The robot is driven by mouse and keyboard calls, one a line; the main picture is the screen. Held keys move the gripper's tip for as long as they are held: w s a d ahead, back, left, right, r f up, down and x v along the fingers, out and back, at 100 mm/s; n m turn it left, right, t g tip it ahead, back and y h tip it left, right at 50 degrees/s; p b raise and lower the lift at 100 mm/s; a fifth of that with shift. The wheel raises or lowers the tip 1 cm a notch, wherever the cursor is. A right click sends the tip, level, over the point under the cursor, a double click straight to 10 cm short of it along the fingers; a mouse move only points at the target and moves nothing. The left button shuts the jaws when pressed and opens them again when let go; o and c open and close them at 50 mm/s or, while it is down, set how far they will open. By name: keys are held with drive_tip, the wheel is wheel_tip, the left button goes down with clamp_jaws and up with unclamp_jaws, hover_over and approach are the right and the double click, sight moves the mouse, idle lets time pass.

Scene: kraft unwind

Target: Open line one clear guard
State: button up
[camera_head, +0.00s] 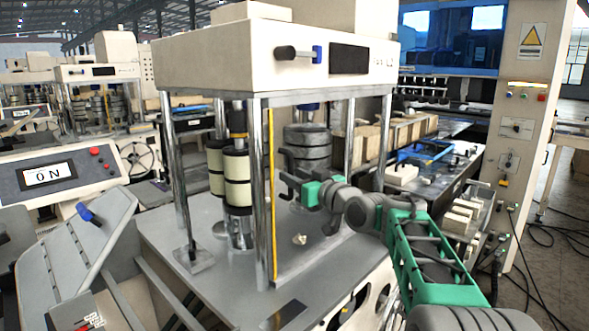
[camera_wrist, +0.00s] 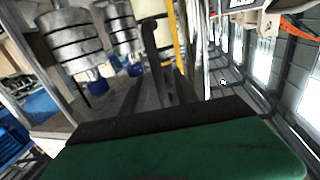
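The machine in the middle of the head view has a cream top housing (camera_head: 275,55) on steel posts. A thin upright yellow strip (camera_head: 273,200) stands at its near side, beside a front post; it also shows in the wrist view (camera_wrist: 181,35). I cannot make out a clear panel next to the strip. My gripper (camera_head: 284,175) is at the right of the strip, its dark fingers apart and pointing toward it. I see nothing between the fingers. Whether a finger touches the strip I cannot tell.
Black-banded cream rolls (camera_head: 238,180) and a stack of grey rings (camera_head: 308,147) stand inside the posts. A blue-handled knob (camera_head: 300,53) sticks out of the housing. A small pale scrap (camera_head: 300,239) lies on the grey deck (camera_head: 330,250).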

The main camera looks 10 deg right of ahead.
drive_tip(key=x, duration=0.2)
drive_tip(key=shift+w+a, duration=0.1)
drive_tip(key=shift+w, duration=0.15)
clamp_jaws()
idle(1.1)
